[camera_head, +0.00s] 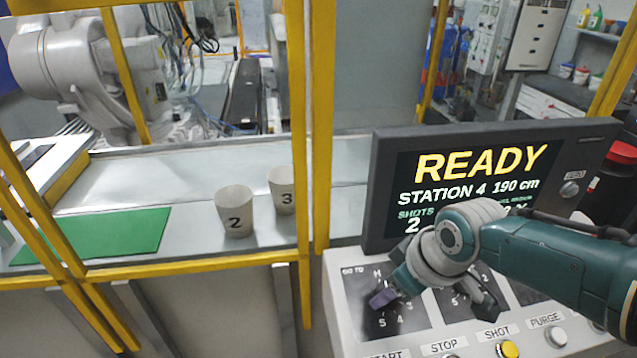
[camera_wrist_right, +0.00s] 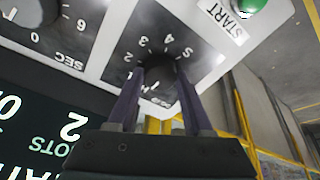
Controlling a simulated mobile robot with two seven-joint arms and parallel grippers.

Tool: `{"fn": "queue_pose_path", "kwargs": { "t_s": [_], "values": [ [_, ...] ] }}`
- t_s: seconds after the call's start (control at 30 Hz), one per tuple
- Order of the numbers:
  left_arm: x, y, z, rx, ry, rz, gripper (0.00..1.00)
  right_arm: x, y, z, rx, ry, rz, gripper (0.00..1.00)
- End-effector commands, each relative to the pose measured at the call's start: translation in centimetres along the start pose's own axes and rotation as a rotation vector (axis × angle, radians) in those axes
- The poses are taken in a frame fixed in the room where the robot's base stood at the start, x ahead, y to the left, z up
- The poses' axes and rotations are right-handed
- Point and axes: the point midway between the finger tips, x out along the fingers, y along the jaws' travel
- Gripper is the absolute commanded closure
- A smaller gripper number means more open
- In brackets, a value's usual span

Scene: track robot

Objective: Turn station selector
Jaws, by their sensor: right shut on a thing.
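The station selector is a dark round knob (camera_wrist_right: 160,72) on a black dial plate (camera_head: 408,318) at the left of the white control console. Its plate bears numbers around the knob. My right gripper (camera_head: 383,298) reaches down to it, and in the right wrist view its two purple fingers stand on either side of the knob, shut on it. In the head view the gripper hides most of the knob, so its pointer cannot be read. The screen (camera_head: 478,165) above shows READY, STATION 4 and 190 cm. My left gripper is not in view.
Buttons line the console's front edge, including a yellow SHOT button (camera_head: 507,349) and a green START button (camera_wrist_right: 250,6). A second dial (camera_wrist_right: 38,25) sits beside the selector. Yellow posts (camera_head: 311,120) stand left of the console; cups 2 (camera_head: 235,212) and 3 (camera_head: 282,190) are behind them.

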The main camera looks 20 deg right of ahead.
Motion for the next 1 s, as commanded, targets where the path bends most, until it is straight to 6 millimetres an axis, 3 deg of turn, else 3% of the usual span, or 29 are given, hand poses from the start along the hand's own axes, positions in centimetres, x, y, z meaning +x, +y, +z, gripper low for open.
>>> {"fn": "queue_pose_path", "kwargs": {
  "t_s": [0.7, 0.73, 1.0],
  "values": [
    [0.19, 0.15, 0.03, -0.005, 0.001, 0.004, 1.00, 0.05, 0.03, 0.11, -0.069, -0.007, -0.011, 1.00],
    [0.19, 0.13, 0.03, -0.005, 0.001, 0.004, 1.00, 0.05, 0.04, 0.11, -0.069, -0.007, -0.011, 0.46],
    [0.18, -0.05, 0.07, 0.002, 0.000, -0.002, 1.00, 0.02, 0.03, 0.04, -0.068, -0.005, -0.011, 0.19]
  ]
}}
